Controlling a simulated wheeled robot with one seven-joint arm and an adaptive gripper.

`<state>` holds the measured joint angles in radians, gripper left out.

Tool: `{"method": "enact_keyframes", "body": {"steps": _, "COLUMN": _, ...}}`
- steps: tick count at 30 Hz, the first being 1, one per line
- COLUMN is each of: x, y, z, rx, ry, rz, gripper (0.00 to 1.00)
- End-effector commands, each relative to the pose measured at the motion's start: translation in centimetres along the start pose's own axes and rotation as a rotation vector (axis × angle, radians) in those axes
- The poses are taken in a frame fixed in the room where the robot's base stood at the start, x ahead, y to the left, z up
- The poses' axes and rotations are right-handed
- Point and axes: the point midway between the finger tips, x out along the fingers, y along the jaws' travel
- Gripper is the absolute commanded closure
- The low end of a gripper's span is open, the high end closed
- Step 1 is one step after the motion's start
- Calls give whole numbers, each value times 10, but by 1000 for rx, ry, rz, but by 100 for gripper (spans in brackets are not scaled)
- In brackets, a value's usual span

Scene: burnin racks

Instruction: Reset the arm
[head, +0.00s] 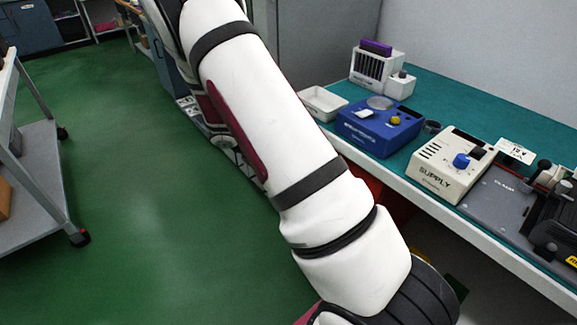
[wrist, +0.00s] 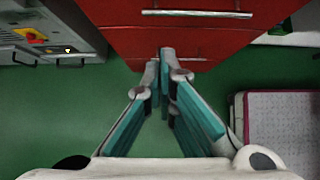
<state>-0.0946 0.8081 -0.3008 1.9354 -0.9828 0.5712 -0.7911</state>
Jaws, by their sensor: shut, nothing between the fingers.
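My gripper (wrist: 165,55) shows in the wrist view, with its teal-padded fingers drawn together at the tips and nothing between them. It points toward the front of a red drawer cabinet (wrist: 200,42) and hangs over green floor. In the head view my white arm crosses the picture from top left to bottom right, in front of the bench. The gripper itself is out of the head view.
A teal-topped bench (head: 455,105) on the right carries a blue device (head: 375,130), a beige supply box (head: 447,165) and a white tray (head: 322,103). A grey cart (head: 40,165) stands at left. Green floor (head: 150,220) between is open.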

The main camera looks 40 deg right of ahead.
Motion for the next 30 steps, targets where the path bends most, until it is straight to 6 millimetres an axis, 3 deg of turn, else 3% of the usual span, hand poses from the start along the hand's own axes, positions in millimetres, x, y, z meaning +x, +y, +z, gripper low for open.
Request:
{"method": "enact_keyframes", "body": {"steps": 4, "x": -18, "y": 0, "z": 0, "rx": -1, "ry": 1, "rz": 2, "gripper": 100}}
{"method": "enact_keyframes", "body": {"steps": 14, "x": -26, "y": 0, "z": 0, "rx": 3, "ry": 1, "rz": 1, "gripper": 100}}
{"method": "enact_keyframes", "body": {"steps": 17, "x": -37, "y": -2, "z": 6, "rx": 40, "ry": 11, "rz": 4, "gripper": 100}}
{"method": "enact_keyframes", "body": {"steps": 23, "x": -99, "y": -25, "z": 34, "rx": 277, "ry": 82, "rz": 8, "gripper": 100}}
{"method": "enact_keyframes", "body": {"steps": 30, "x": -187, "y": -73, "z": 65, "rx": 624, "ry": 211, "rz": -8, "gripper": 100}}
